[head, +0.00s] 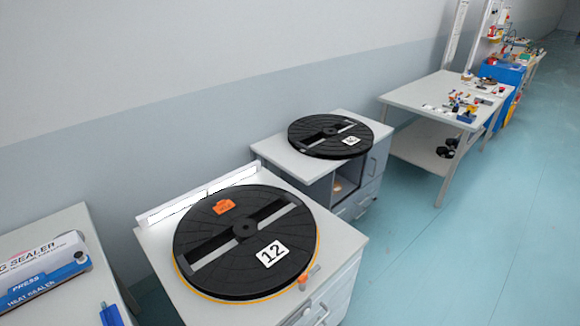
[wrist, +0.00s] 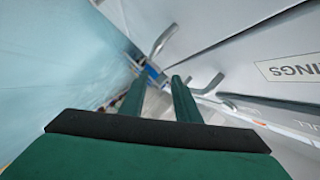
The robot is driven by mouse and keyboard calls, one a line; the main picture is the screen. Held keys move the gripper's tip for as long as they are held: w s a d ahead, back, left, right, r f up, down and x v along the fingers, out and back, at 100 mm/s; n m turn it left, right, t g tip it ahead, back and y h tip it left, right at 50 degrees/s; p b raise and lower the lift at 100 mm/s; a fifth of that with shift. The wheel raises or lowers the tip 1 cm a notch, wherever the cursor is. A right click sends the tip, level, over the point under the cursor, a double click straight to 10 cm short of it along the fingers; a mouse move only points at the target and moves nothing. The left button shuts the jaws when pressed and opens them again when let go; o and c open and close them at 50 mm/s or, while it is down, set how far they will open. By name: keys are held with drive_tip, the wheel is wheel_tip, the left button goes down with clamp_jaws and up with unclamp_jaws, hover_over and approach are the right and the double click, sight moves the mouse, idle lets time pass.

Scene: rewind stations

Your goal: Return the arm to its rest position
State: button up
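My gripper (wrist: 158,92) shows only in the wrist view. Its two green fingers stand apart with nothing between them, so it is open and empty. It is beside a white drawer front (wrist: 235,45) with metal handles, and no touch is visible. My arm does not show in the head view, so its overall pose cannot be told.
A black reel marked 12 (head: 215,240) lies on the near cabinet (head: 155,255), with an orange piece (head: 224,206) on it. A second reel (head: 318,148) lies on the cabinet behind. A heat sealer box (head: 45,270) is at left. The floor (head: 440,270) at right is clear.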

drive_tip(key=s+a+r+n+y, duration=0.3)
drive_tip(key=s+r+n, duration=0.5)
drive_tip(key=s+r, duration=0.6)
drive_tip(key=s+a+r+n+y, duration=0.2)
drive_tip(key=s+r+n, duration=0.6)
drive_tip(key=s+r, duration=0.6)
wheel_tip(320, 180, up, 7)
drive_tip(key=shift+s+a+f+t+y, duration=0.2)
drive_tip(key=shift+s+a+t+y, duration=0.15)
drive_tip(key=shift+y, duration=0.45)
drive_tip(key=shift+w, duration=0.1)
